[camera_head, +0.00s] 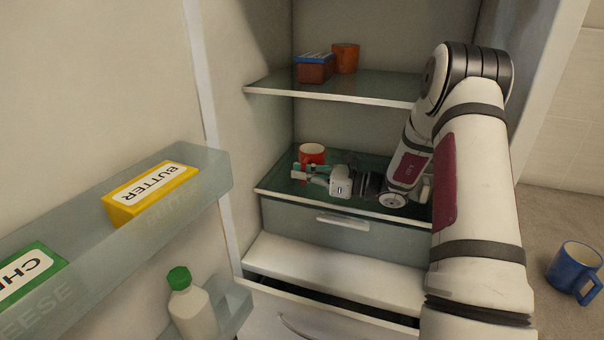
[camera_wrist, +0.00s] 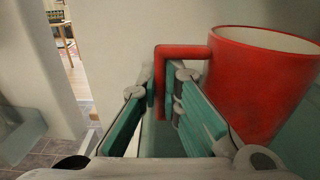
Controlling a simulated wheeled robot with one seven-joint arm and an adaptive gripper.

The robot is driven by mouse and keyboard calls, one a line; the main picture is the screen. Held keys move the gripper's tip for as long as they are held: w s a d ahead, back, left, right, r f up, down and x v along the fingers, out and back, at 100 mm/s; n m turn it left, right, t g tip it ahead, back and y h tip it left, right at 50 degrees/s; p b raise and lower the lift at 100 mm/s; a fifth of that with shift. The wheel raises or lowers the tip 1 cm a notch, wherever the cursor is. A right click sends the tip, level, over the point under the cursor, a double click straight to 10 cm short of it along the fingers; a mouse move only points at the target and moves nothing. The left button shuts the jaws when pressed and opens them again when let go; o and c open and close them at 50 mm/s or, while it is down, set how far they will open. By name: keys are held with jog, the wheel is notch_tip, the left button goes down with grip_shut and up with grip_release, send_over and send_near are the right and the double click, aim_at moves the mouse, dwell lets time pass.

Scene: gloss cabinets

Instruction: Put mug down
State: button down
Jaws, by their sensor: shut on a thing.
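A red mug (camera_head: 312,152) is inside the open fridge, at the lower glass shelf (camera_head: 350,205). My gripper (camera_head: 300,172) reaches in from the right, just in front of the mug. In the wrist view my gripper (camera_wrist: 160,95) is shut on the handle of the red mug (camera_wrist: 262,80), with the green-padded fingers on either side of the handle's vertical part. The mug looks upright, its body to the right of the fingers. I cannot tell whether its base touches the shelf; the gripper hides it in the head view.
The upper shelf (camera_head: 350,94) above holds an orange cup (camera_head: 345,58) and a brown box with a blue top (camera_head: 314,68). A drawer (camera_head: 342,222) lies below the lower shelf. The open door at left holds butter (camera_head: 150,193), cheese (camera_head: 30,275) and a bottle (camera_head: 188,303). A blue mug (camera_head: 575,270) stands at right.

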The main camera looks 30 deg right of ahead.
jog(key=shift+f, duration=0.55)
jog(key=c, duration=1.7)
grip_release()
jog(key=shift+d, duration=0.1)
jog(key=shift+v, duration=3.9)
jog(key=shift+s, duration=0.1)
jog(key=shift+r, duration=0.1)
